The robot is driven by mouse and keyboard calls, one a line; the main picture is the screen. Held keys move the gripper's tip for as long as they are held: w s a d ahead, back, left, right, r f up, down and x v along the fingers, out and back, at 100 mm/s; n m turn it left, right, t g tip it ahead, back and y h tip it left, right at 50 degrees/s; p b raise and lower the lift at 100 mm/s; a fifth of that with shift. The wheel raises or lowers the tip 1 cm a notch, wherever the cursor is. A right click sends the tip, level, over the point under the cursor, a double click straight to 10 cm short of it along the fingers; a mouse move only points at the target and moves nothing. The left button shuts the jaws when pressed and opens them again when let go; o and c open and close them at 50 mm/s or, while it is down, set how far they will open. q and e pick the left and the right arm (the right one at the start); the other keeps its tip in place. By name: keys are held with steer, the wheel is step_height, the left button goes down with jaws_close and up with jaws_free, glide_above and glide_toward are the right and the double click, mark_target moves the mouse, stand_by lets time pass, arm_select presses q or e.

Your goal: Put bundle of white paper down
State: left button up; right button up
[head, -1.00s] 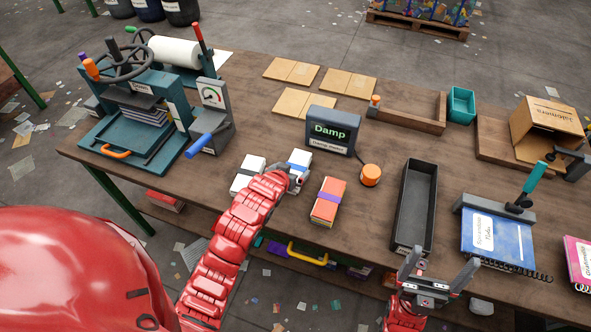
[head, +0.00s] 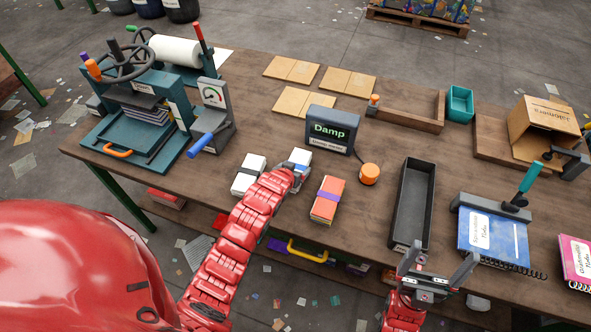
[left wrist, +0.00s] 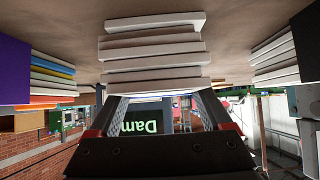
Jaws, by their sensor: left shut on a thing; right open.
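A bundle of white paper (head: 301,156) with a blue band is at the table's middle, just left of the Damp meter (head: 329,130). My left gripper (head: 298,172) is shut on its near end and partly covers the band. In the left wrist view the bundle's white layers (left wrist: 152,48) show upside down between the fingers, close to the brown tabletop. I cannot tell if it fully touches the table. A second white bundle (head: 248,174) lies to the left. My right gripper (head: 432,268) is open and empty at the table's front edge, below the dark tray.
An orange bundle with a purple band (head: 327,200) lies close on the right of my left gripper. An orange knob (head: 369,174) and a long dark tray (head: 402,235) are further right. A teal press (head: 120,168) stands at the left. Bare tabletop lies left of the meter.

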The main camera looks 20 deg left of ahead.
arm_select(q)
steer(key=c, duration=0.6)
steer(key=shift+r, duration=0.1)
